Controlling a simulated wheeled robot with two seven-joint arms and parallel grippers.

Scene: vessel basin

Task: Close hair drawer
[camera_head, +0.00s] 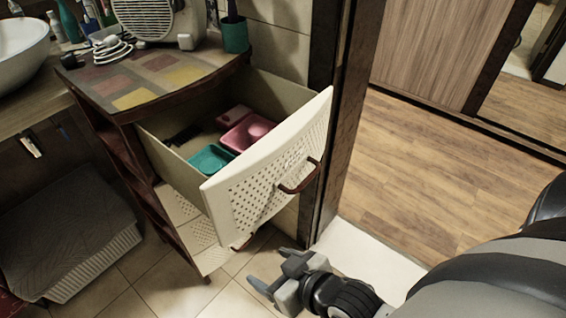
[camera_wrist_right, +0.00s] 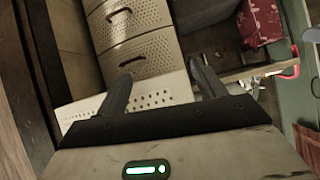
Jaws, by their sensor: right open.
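The hair drawer (camera_head: 272,160) is the open top drawer of a wooden cabinet, with a white perforated front and a dark red handle (camera_head: 300,178). It is pulled well out. Inside lie a teal tray (camera_head: 211,159), a pink tray (camera_head: 247,133) and dark items. My right gripper (camera_head: 268,270) is open and empty, low in front of the cabinet, below the drawer front and apart from it. In the right wrist view its two fingers (camera_wrist_right: 162,90) are spread in front of perforated white panels. My left gripper is not in view.
The cabinet top (camera_head: 140,84) holds a fan heater (camera_head: 150,15), a coiled white cord and a teal cup (camera_head: 234,35). A dark door frame (camera_head: 340,100) stands close right of the drawer. A basket (camera_head: 75,235) sits at left. Wood floor is clear at right.

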